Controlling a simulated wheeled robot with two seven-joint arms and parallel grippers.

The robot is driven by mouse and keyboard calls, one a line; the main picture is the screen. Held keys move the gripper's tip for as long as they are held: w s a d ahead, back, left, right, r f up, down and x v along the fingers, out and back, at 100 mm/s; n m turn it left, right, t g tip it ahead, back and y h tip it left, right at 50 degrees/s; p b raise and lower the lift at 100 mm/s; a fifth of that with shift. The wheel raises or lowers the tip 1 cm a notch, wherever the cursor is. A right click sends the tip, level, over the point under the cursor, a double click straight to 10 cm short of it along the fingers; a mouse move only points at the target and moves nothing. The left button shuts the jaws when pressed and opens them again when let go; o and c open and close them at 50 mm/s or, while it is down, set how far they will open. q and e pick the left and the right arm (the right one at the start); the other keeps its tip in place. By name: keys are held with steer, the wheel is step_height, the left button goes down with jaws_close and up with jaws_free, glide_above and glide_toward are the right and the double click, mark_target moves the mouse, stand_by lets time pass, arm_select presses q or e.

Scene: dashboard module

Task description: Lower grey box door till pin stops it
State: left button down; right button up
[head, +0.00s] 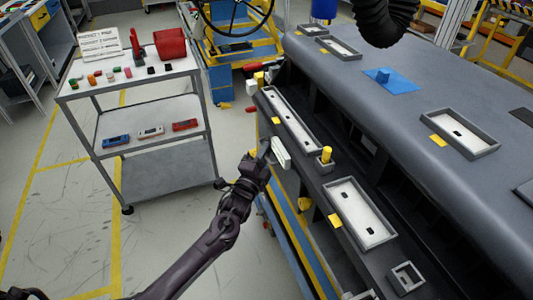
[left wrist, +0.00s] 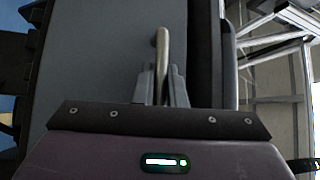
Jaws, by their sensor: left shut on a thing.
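My left gripper (head: 264,158) is at the near side of the dark grey dashboard module (head: 410,75). In the left wrist view the gripper (left wrist: 162,88) is shut on a thin, pale metal handle (left wrist: 161,48). Behind the handle a flat grey panel (left wrist: 105,65) fills much of the view; it looks like the box door. A yellow pin (head: 326,155) stands upright on the module's near edge. I cannot tell whether a pin touches the door. My right gripper is not in view.
Grey-framed trays (head: 360,212) lie along the module. A blue part (head: 382,76) sits on top. A black ribbed hose (head: 385,20) hangs above. A wheeled cart (head: 140,77) with small parts stands at left. Open floor (head: 70,215) lies left of my arm.

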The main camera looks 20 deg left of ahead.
arm_select(q)
steer(key=s+a+f+n+t+y+b, duration=0.2)
steer(key=s+a+f+n+t+b, duration=0.1)
steer(key=b, duration=0.6)
steer(key=shift+s+a+f+n+b, duration=0.25)
steer(key=shift+a+f+n+b, duration=0.15)
steer(key=shift+a+f+n, duration=0.65)
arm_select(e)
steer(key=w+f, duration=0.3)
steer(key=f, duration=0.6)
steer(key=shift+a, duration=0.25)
arm_select(q)
steer(key=shift+d, duration=0.15)
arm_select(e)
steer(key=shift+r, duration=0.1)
arm_select(q)
steer(key=c, duration=1.5)
jaws_free()
